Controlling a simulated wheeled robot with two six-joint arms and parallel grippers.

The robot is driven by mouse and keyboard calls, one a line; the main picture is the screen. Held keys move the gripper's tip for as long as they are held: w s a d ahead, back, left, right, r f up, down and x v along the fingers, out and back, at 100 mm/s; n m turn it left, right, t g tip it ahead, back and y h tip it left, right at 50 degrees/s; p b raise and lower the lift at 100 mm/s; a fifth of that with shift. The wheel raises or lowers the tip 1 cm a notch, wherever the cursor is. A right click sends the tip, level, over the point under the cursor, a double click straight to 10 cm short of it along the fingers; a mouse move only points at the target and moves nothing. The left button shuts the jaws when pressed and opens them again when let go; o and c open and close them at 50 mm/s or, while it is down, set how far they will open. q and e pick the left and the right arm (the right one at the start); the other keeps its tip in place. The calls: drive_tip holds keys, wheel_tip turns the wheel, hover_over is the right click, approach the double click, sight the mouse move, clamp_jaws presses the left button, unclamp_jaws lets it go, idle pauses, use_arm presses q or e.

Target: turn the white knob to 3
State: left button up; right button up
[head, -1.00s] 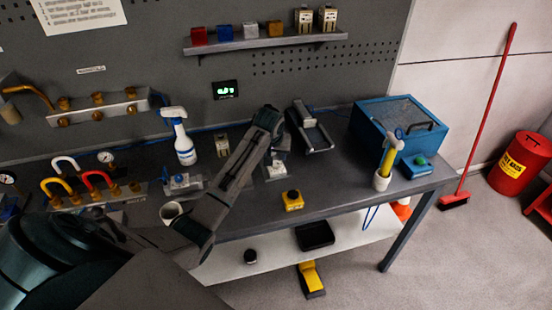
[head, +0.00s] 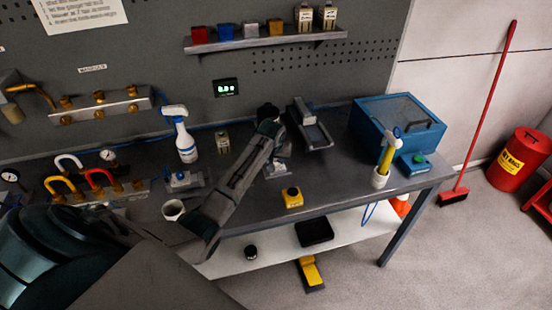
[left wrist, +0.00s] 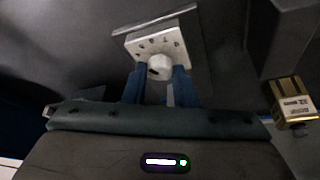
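The white knob (left wrist: 160,67) sits on a pale plate (left wrist: 172,38) with small dark marks around it, in the left wrist view. The marks are too small to read surely. My left gripper (left wrist: 160,80) has its two blue fingers apart, one on each side of the knob. I cannot tell whether they touch it. In the head view the end of my left arm (head: 270,128) is over the bench beside a pale unit (head: 279,169), which it partly hides. My right gripper is not in view.
On the bench (head: 330,185) stand a spray bottle (head: 185,143), a yellow button box (head: 292,197), a grey sliding fixture (head: 309,124) and a blue box (head: 398,122). A small green display (head: 226,87) is on the wall. A brass-coloured block (left wrist: 291,101) is right in the wrist view.

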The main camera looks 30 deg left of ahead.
use_arm(q)
drive_tip(key=shift+n, duration=0.4)
drive_tip(key=n+y, duration=0.1)
drive_tip(key=n, duration=0.2)
drive_tip(key=n+g+y, duration=0.1)
drive_tip(key=n, duration=0.1)
drive_tip(key=shift+w+d+n+g, duration=0.2)
drive_tip(key=shift+n+g, duration=0.1)
drive_tip(key=shift+n, duration=0.1)
drive_tip(key=n, duration=0.2)
drive_tip(key=n+g, duration=0.1)
drive_tip(key=n, duration=0.1)
drive_tip(key=shift+w+g+y, duration=0.1)
drive_tip(key=shift+g+y, duration=0.2)
drive_tip(key=shift+n, duration=0.5)
drive_tip(key=o, duration=1)
drive_tip(key=shift+r+b, duration=0.1)
drive_tip(key=shift+b, duration=0.2)
